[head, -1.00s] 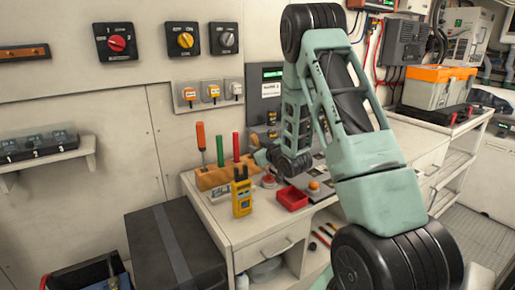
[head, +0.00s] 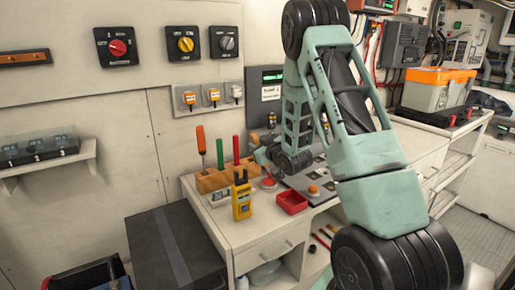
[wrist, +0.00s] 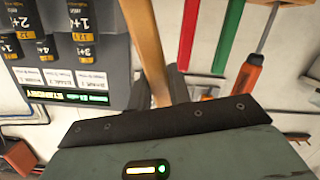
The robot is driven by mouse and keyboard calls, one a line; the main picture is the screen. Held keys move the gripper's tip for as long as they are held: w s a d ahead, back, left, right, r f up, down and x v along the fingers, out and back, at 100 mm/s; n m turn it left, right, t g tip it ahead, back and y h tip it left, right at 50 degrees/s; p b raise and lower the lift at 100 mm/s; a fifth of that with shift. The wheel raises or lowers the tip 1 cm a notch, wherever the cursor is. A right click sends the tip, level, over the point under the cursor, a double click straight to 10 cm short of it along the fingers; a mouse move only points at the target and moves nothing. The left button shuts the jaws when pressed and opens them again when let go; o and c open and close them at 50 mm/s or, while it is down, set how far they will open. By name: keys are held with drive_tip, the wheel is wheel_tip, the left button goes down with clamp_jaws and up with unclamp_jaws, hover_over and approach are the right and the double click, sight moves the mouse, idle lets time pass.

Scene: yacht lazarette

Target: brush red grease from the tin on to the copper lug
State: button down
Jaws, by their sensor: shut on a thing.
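My gripper (wrist: 165,88) is shut on a wooden handle (wrist: 145,40), which I take for the brush. The handle runs up out of the top of the wrist view, so its bristles are not seen. In the head view my gripper (head: 263,154) is small, beyond the tool block and low over the bench. A small red round thing (head: 268,184) on the bench below it may be the grease tin; I cannot tell for sure. I cannot make out the copper lug in either view.
A wooden block (head: 212,181) holds upright tools with orange, green and red handles. A yellow meter (head: 241,202) and a red tray (head: 291,201) stand on the bench (head: 255,235). A panel with a green display (wrist: 70,96) is on the wall.

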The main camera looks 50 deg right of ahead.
drive_tip(key=shift+r+p, duration=1.15)
drive_tip(key=shift+r, duration=1.35)
